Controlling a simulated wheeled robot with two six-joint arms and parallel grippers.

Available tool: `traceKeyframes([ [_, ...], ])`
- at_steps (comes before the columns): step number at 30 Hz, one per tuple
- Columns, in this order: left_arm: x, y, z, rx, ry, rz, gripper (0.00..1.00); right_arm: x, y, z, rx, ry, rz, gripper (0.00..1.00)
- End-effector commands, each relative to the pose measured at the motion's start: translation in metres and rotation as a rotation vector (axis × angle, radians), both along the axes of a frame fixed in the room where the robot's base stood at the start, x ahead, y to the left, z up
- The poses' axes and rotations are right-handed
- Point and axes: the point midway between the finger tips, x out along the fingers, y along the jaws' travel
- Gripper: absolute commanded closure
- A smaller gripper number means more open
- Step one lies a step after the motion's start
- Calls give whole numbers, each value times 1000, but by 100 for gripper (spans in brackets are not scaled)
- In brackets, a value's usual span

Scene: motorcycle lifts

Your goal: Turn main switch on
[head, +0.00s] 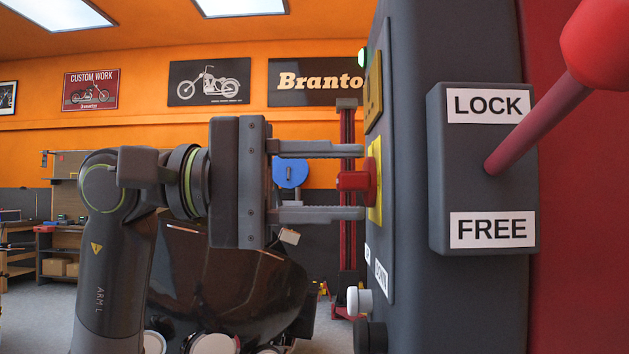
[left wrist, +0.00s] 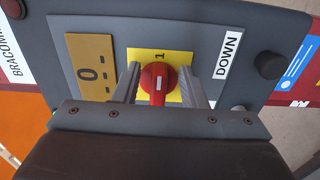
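The main switch is a red knob (head: 355,181) on a yellow plate (head: 376,165) on the side of the dark grey control box. In the left wrist view, the red knob (left wrist: 158,84) has a white mark, and the yellow plate (left wrist: 146,57) carries a "1". My left gripper (head: 362,181) reaches the panel from the left, one finger above and one below the knob. In the left wrist view, my left gripper (left wrist: 159,80) has its fingers on either side of the knob, with narrow gaps. It is open. My right gripper is not in view.
A black knob (left wrist: 270,65) is near the box edge. A green lamp (head: 363,57) shows on top. A LOCK/FREE lever (head: 530,120) juts out at right.

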Motion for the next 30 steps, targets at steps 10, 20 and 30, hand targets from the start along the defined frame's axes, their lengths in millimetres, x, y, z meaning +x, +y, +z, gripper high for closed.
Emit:
traceKeyframes([
  [10,1,10,0,0,0,3,62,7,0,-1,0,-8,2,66],
  [20,1,63,-1,0,1,7,62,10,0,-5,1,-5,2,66],
  [30,1,126,-1,0,3,7,62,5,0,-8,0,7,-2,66],
])
